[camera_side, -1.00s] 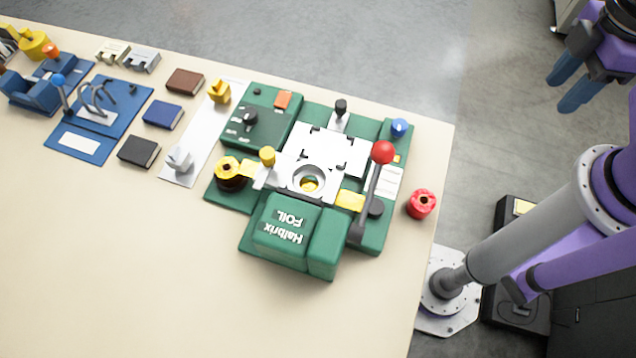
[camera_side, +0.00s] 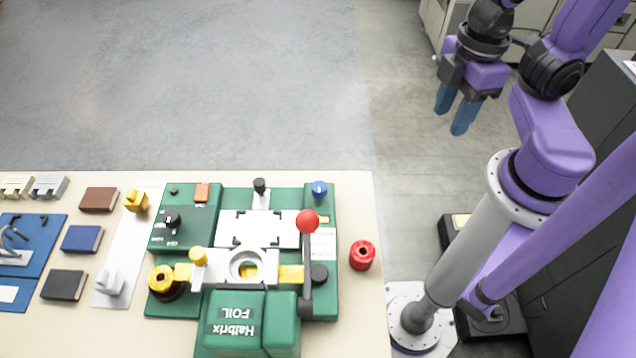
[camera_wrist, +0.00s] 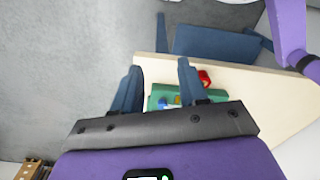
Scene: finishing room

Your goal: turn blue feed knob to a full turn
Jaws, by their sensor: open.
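The blue feed knob (camera_side: 320,189) sits on the far right corner of the green foil machine (camera_side: 328,262). It has a small pale mark on it. My gripper (camera_side: 457,117) is open and empty, with two blue fingers, up and to the right of the knob and beyond the table's right edge in the side view. In the wrist view the open fingers (camera_wrist: 157,78) frame part of the machine (camera_wrist: 158,90). A bit of blue, likely the knob (camera_wrist: 166,102), shows low between them, partly hidden by the gripper body.
A red-knobbed lever (camera_side: 307,222) rises on the machine near the blue knob. A red spool (camera_side: 362,255) stands on the table right of the machine. A yellow roll (camera_side: 162,281) is at its left. Blocks and a blue fixture (camera_side: 35,245) lie further left.

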